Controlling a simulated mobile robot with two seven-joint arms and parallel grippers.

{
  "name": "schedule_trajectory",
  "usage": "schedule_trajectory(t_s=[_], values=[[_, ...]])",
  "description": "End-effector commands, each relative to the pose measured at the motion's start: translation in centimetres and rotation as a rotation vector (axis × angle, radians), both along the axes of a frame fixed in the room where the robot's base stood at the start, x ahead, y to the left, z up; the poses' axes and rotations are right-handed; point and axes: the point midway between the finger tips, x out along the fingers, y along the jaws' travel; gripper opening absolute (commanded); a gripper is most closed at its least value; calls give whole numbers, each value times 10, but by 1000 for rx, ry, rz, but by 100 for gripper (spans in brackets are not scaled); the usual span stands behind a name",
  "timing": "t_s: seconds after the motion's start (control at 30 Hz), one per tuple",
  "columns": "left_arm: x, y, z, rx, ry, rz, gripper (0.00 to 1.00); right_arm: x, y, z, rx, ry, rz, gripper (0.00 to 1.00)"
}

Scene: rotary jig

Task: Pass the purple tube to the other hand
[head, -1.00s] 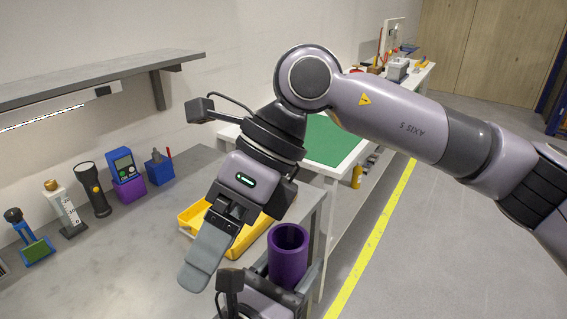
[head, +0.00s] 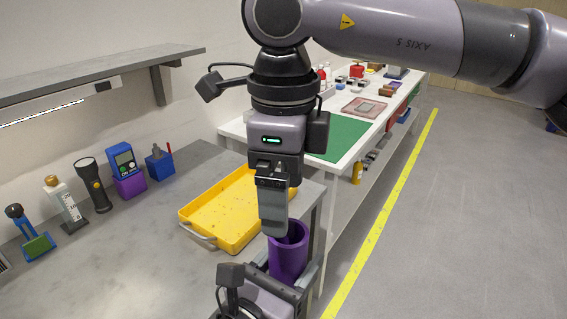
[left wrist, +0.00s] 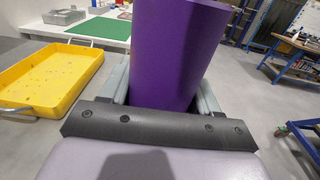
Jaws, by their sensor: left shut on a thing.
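The purple tube (head: 289,259) stands roughly upright in my left gripper (head: 287,281) at the bottom of the head view, its open round top showing. In the left wrist view the tube (left wrist: 176,50) rises between the two fingers, which are shut on it. My right gripper (head: 273,226) points down from above. Its fingertips overlap the left part of the tube's rim in the picture; I cannot tell whether they touch it. Its fingers line up one behind the other, so their gap is hidden. The right gripper does not show in the left wrist view.
A yellow tray (head: 215,213) lies on the grey bench (head: 120,262) just left of the grippers. A flashlight (head: 93,186) and several devices stand along the wall under a shelf (head: 100,82). A white table with a green mat (head: 338,137) is behind. Open floor lies right.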

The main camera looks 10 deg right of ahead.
Motion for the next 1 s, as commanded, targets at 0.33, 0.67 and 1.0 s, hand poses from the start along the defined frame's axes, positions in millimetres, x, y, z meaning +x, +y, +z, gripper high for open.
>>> schedule_trajectory(t_s=[0.33,0.67,1.0], values=[[0,0,1,-1,-2,0,25,0,0,-63,0,2,0,86],[0,0,1,-1,-2,0,25,0,0,-82,2,0,-1,86],[0,0,1,-1,-2,0,25,0,0,-82,2,0,-1,41]])
